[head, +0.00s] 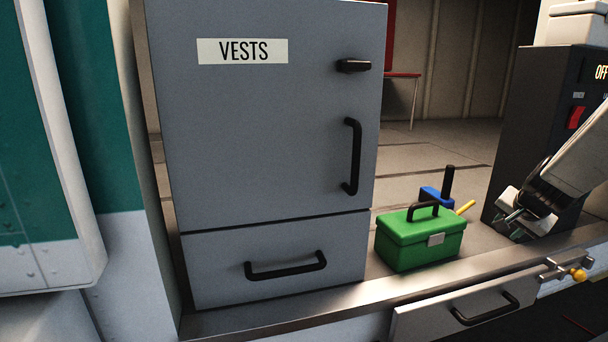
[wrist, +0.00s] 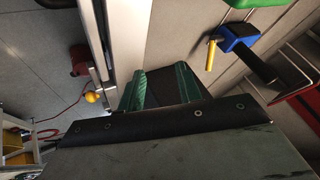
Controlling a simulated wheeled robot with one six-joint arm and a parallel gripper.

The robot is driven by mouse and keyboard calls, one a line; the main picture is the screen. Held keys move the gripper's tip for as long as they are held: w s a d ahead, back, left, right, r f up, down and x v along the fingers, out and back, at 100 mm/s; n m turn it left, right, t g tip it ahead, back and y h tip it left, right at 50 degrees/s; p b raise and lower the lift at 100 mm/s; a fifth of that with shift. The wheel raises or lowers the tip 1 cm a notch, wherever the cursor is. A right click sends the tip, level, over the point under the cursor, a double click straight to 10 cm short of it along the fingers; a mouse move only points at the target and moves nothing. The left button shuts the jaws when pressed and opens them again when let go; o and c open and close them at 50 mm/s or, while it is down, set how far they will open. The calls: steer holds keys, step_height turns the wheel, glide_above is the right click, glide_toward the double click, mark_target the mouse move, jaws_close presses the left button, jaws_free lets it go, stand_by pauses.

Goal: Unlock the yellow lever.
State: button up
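A yellow lever (head: 466,207) sticks out from a blue block (head: 431,194), which also bears an upright black handle (head: 449,182). The block stands behind a green toolbox (head: 420,238) that partly hides it. The wrist view shows the yellow lever (wrist: 211,53), the blue block (wrist: 236,32) and the black handle (wrist: 256,64) at upper right. A yellow knob (head: 579,275) is on a metal fitting at the bench's front edge; it also shows in the wrist view (wrist: 92,97). My gripper (head: 513,218) is right of the lever, apart from it. Its green-padded fingers (wrist: 161,86) are apart and empty.
A grey cabinet marked VESTS (head: 270,120) stands left, with black handles. A drawer (head: 460,312) under the bench edge looks slightly pulled out. A dark box with a red switch (head: 577,117) stands behind my gripper.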

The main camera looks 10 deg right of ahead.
steer(key=s+a+r+n+g+y, duration=0.2)
steer(key=s+a+n, duration=0.4)
steer(key=s+a, duration=0.6)
steer(key=s+a+r+n+g+y, duration=0.1)
steer(key=s+a+r+n+g, duration=0.1)
steer(key=s+a+n, duration=0.5)
steer(key=s+a, duration=0.2)
steer(key=a, duration=0.5)
steer(key=s+a+g, duration=0.1)
steer(key=s+a, duration=0.2)
steer(key=a, duration=0.3)
steer(key=shift+s+a+r+g+y, duration=0.2)
steer(key=shift+s+a+g+y, duration=0.1)
steer(key=shift+s+a+y, duration=0.1)
